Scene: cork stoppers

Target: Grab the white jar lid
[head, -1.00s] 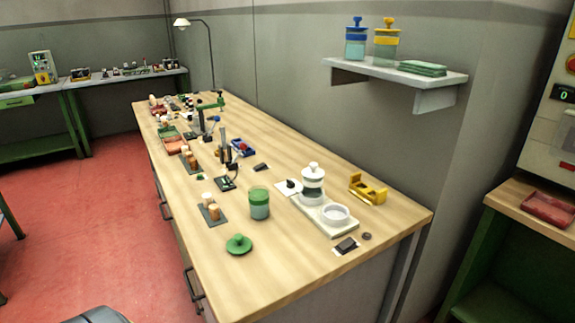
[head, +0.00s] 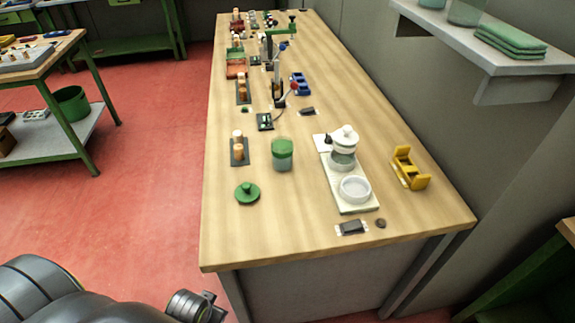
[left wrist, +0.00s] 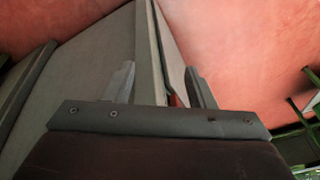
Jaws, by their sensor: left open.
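The white jar lid (head: 345,134) has a round knob and sits on top of a clear jar (head: 342,158) in the head view. The jar stands at the far end of a white tray (head: 358,208) on the wooden bench. My left gripper shows in the left wrist view (left wrist: 160,85) with its two fingers apart and nothing between them. It faces the red floor and a grey panel, away from the lid. My dark left arm is at the lower left of the head view, short of the bench. My right gripper is not in view.
A white dish (head: 354,188) is on the near end of the tray. A yellow holder (head: 409,168) is to the right.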

